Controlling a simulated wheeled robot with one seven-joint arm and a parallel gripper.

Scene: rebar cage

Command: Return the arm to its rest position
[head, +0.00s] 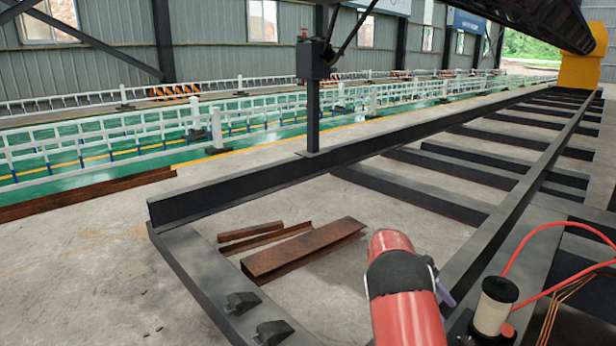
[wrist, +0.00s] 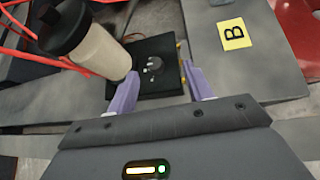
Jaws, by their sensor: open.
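My gripper shows in the wrist view (wrist: 160,90) with its two purple fingers apart and nothing between them. Beyond the fingertips is a black square plate (wrist: 157,68) with a round knob-like part. In the head view my red arm reaches in from the bottom edge, and a purple finger (head: 445,293) shows at its right side. The rest of the gripper is hidden behind the arm there.
A cream cylinder with a black cap (head: 493,306) stands right of my arm, near red cables (head: 530,240). A dark steel frame (head: 270,178) and rusty steel pieces (head: 305,250) lie on the concrete floor.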

